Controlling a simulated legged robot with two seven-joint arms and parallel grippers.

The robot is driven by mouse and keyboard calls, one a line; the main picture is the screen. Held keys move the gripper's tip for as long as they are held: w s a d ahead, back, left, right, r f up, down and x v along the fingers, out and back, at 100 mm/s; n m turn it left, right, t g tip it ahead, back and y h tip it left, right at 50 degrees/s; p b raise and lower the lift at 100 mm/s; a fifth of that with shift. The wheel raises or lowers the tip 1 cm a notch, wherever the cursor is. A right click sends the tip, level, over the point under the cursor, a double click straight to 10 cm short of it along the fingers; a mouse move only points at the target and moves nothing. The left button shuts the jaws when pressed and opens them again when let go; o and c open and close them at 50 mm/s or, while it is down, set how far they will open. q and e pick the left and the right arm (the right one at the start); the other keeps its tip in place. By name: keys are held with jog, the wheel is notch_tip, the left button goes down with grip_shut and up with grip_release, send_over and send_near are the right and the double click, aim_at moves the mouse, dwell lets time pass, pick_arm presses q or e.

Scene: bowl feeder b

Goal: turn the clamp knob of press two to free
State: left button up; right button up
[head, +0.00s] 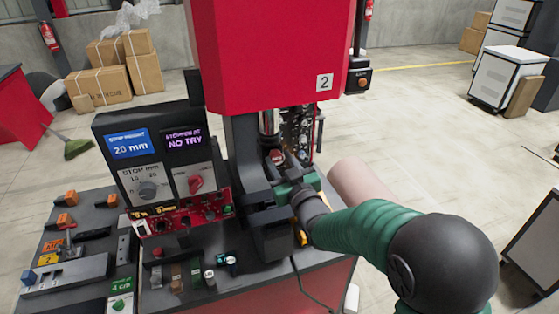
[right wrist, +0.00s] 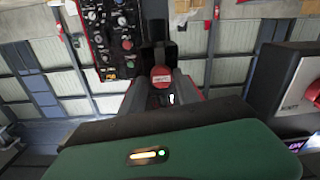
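The press marked "2" (head: 324,82) has a red upper housing and a dark column. A small red knob (head: 277,156) sits low on the press; a red knob also shows between my fingers in the right wrist view (right wrist: 161,77). I take it for the clamp knob; its setting is unreadable. My right gripper (head: 276,165), on a green arm, is at the press. In the wrist view its two grey fingers (right wrist: 160,84) are apart, one on each side of the knob. I cannot tell whether they touch it. My left gripper is out of view.
Left of the press stands a control panel (head: 155,122) with two screens, one reading "STOPPED AT NO TRY", and a red selector (head: 196,184). Small parts and switches crowd the dark bench top (head: 190,294). A pinkish cylinder (head: 358,185) is behind my right arm.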

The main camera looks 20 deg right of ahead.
jog(key=shift+w+a+f, duration=0.1)
jog(key=shift+a, duration=0.1)
grip_shut()
jog(key=shift+f+n+b, duration=0.15)
jog(key=shift+n+b, duration=0.55)
jog(key=shift+b, duration=0.4)
jog(key=n+b, duration=1.4)
jog(key=b, duration=0.5)
jog(key=shift+f+h, duration=0.1)
jog(key=shift+h, duration=0.2)
jog(key=shift+r+n+b, duration=0.25)
jog(key=shift+n+b, duration=0.9)
jog(key=shift+n, duration=0.05)
